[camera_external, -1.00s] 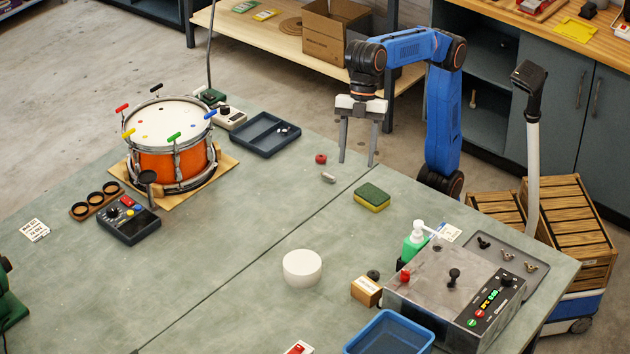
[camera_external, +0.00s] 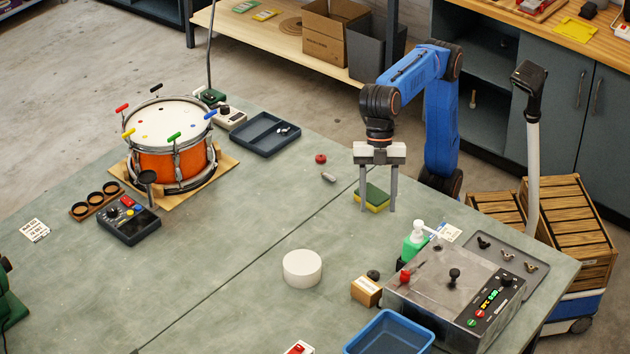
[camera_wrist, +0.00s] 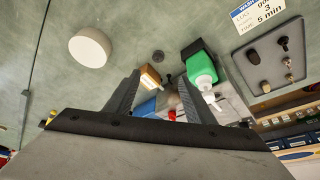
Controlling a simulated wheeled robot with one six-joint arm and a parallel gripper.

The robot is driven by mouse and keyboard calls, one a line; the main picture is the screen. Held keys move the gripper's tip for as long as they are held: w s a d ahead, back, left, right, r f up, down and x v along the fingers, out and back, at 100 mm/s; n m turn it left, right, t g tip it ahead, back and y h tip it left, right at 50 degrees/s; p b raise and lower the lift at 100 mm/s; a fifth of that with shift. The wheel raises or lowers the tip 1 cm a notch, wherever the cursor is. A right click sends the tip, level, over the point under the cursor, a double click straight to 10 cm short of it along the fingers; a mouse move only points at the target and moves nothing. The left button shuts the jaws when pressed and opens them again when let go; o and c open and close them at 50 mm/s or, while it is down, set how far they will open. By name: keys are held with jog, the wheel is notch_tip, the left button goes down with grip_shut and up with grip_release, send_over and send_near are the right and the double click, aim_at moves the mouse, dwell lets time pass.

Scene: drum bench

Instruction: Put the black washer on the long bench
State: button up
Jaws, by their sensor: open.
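A small dark round piece, which looks like the black washer (camera_external: 373,275), lies on the grey-green tabletop (camera_external: 240,250) just behind a small wooden block (camera_external: 366,291). In the wrist view the dark piece (camera_wrist: 158,56) shows beyond the fingertips, near the block (camera_wrist: 150,78). My gripper (camera_external: 378,209) is open and empty, above the table in front of the yellow-green sponge (camera_external: 375,196). Which surface is the long bench is not certain; a long wooden-topped bench (camera_external: 262,40) stands at the back.
The orange drum (camera_external: 170,163) is far left.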

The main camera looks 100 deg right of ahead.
send_near(374, 273)
notch_tip(374, 273, down, 2)
jog(key=shift+s+f, duration=0.1)
jog(key=shift+s, duration=0.1)
jog(key=shift+w+a+x, duration=0.15)
jog(key=shift+x, duration=1.3)
jog(key=shift+w+a+x, duration=0.1)
jog(key=shift+a+x, duration=0.05)
jog(key=shift+x, duration=1.25)
jog(key=c, duration=1.1)
jog(key=shift+c, duration=0.7)
jog(key=shift+r, duration=0.25)
